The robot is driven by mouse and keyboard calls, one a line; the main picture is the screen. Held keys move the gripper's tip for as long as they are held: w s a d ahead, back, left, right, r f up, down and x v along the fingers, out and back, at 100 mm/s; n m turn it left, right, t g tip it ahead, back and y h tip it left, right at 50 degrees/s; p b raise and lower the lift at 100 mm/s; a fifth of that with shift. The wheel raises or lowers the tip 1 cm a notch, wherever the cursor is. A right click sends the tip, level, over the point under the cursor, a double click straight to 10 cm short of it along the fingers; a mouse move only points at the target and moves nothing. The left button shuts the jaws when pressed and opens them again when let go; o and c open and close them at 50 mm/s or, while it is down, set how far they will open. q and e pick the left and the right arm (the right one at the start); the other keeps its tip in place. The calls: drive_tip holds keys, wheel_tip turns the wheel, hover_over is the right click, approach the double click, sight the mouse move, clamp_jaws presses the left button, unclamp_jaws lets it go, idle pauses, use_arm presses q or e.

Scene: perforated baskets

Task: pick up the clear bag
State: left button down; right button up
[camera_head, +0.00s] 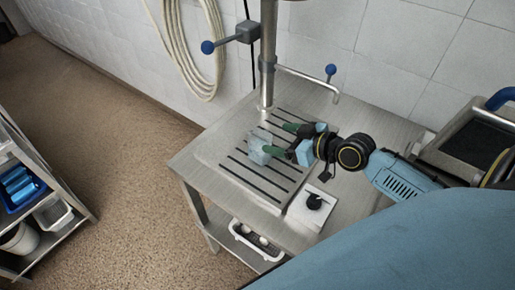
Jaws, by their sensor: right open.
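The clear bag (259,148) looks like a small, pale bluish, see-through bundle on the slotted drain area of the metal table. My right gripper (277,139) reaches in from the right, with its dark green fingers spread apart. The fingertips are close to the right side of the bag; I cannot tell whether they touch it. My left gripper is not in view.
The metal table (212,150) has a vertical pole (267,60) and a bent tap at its back. A white plate with a black knob (314,202) sits at the front right. A shelf with blue items (20,185) is at the left.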

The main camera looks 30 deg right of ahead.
sight(256, 140)
drive_tip(key=x, duration=0.3)
drive_tip(key=shift+p+x, duration=0.3)
drive_tip(key=shift+x, duration=2.9)
drive_tip(key=shift+s+a, duration=0.15)
drive_tip(key=shift+c, duration=0.5)
